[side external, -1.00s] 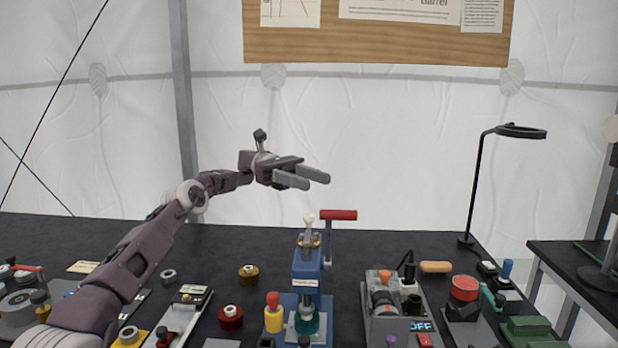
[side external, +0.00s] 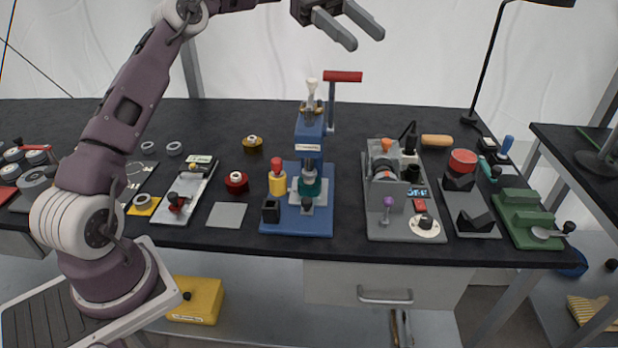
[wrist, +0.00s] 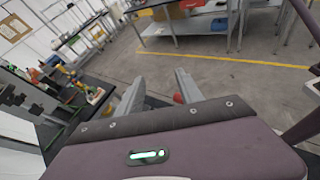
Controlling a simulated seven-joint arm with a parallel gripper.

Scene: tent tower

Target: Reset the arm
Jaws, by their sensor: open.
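My gripper (side external: 350,26) is at the top of the side external view, raised well above the black workbench (side external: 225,118). Its two grey fingers are apart and nothing shows between them. It points to the right and is clear of everything on the bench. In the wrist view my gripper (wrist: 160,88) also shows its two fingers apart, with floor and bench edge beyond them.
A blue press (side external: 309,148) with a red-handled lever stands at mid-bench below my gripper. A grey device (side external: 400,218) with an "OFF" display and a green fixture (side external: 522,212) stand to its right. A black lamp (side external: 490,60) rises at the back right. The air around my gripper is free.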

